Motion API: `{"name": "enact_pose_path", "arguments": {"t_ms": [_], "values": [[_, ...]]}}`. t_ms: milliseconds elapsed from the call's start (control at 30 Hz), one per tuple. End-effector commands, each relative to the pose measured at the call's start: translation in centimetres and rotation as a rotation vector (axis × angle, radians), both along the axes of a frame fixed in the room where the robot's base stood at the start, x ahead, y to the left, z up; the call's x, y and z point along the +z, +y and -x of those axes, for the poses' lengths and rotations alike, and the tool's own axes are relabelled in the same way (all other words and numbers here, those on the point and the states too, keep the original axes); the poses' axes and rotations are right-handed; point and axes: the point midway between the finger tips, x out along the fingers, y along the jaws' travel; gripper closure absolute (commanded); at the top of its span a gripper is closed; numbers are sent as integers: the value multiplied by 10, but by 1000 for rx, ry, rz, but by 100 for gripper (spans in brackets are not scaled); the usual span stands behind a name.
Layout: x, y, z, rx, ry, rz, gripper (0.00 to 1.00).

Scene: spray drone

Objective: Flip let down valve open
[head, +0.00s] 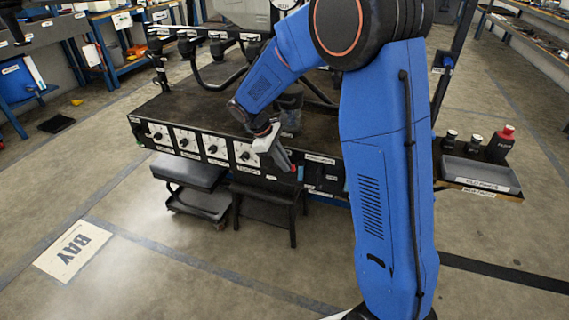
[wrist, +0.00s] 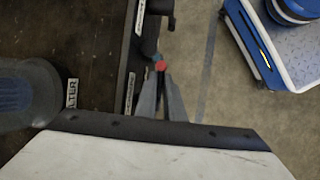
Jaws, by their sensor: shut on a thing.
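My gripper (head: 291,168) reaches down to the front edge of the dark bench (head: 215,112), right of the row of dials. In the wrist view its two grey fingers (wrist: 161,78) close together at a small red-tipped part (wrist: 160,66) on the bench front, which looks like the valve handle. The red part also shows at the fingertips in the head view (head: 300,173). The fingers hide most of the handle, so I cannot tell its angle. Labels beside it are too small to read surely.
Several white dial plates (head: 188,140) line the bench front. A dark stool (head: 268,193) stands below. A side tray (head: 480,174) at right has a red-capped bottle (head: 500,144) and smaller bottles near it. A dark cylinder (wrist: 28,93) stands on the bench beside my gripper. The floor in front is open.

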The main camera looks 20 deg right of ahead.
Motion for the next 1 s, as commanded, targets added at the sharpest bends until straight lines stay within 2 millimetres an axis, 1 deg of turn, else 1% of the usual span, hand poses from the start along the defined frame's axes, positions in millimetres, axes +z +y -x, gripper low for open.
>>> {"name": "enact_pose_path", "arguments": {"t_ms": [133,167,200,233,533,667,767,1000], "values": [[0,0,0,0,-1,-1,100],[0,0,0,0,-1,-1,87],[0,0,0,0,-1,-1,77],[0,0,0,0,-1,-1,73],[1,0,0,-1,-2,-2,73],[8,4,-1,0,-2,-1,73],[20,10,-3,-1,-4,-2,73],[63,30,-7,2,-4,-3,73]]}}
